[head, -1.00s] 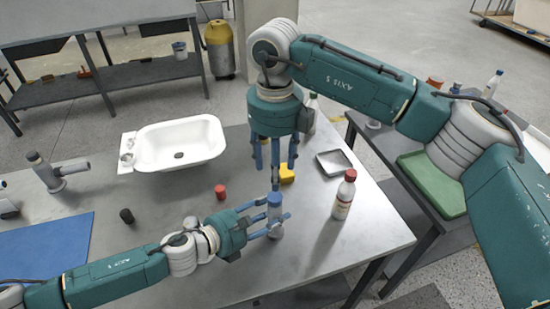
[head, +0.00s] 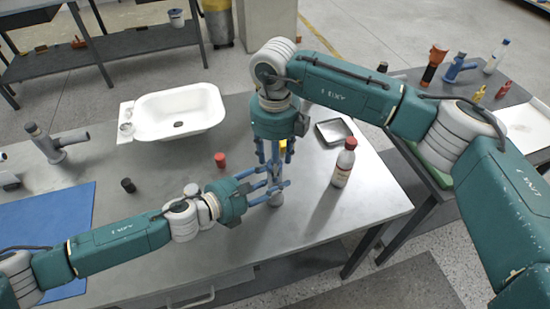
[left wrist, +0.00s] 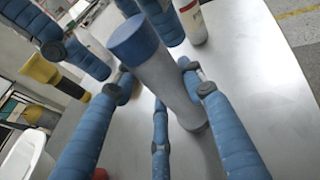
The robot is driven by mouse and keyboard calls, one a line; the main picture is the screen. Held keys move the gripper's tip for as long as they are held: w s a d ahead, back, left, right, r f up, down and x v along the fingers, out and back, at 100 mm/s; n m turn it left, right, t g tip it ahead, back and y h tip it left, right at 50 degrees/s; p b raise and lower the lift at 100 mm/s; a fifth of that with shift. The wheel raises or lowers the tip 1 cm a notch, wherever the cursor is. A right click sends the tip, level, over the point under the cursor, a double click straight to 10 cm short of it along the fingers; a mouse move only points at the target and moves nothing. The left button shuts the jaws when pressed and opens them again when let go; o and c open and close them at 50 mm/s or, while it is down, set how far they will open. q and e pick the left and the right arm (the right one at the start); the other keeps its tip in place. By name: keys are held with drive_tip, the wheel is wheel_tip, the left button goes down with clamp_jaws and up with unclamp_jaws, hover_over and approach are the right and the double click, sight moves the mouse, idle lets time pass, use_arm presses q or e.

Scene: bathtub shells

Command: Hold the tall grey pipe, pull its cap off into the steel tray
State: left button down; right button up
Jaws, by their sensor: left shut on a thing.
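The tall grey pipe (head: 277,199) stands upright near the table's front edge; it also shows in the left wrist view (left wrist: 165,85). My left gripper (head: 276,194) is shut on the pipe's body from the left. The blue cap (left wrist: 132,38) sits on the pipe's top; in the head view it is mostly hidden by fingers. My right gripper (head: 275,163) points down over the cap, its fingers spread and open around it. In the left wrist view its fingers show beside and behind the cap, apparently not closed on it. The steel tray (head: 322,140) lies empty behind, to the right.
A white bottle with a red cap (head: 343,166) stands close right of the pipe. A yellow thing (head: 283,147) is partly hidden behind my right gripper. A red piece (head: 220,159) and a dark piece (head: 128,185) lie left. A white basin (head: 178,112) is farther back.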

clamp_jaws()
drive_tip(key=shift+r, duration=0.25)
idle(0.6)
drive_tip(key=shift+r, duration=0.95)
drive_tip(key=shift+r, duration=0.1)
drive_tip(key=shift+r, duration=1.9)
use_arm(q)
drive_tip(key=c, duration=1)
unclamp_jaws()
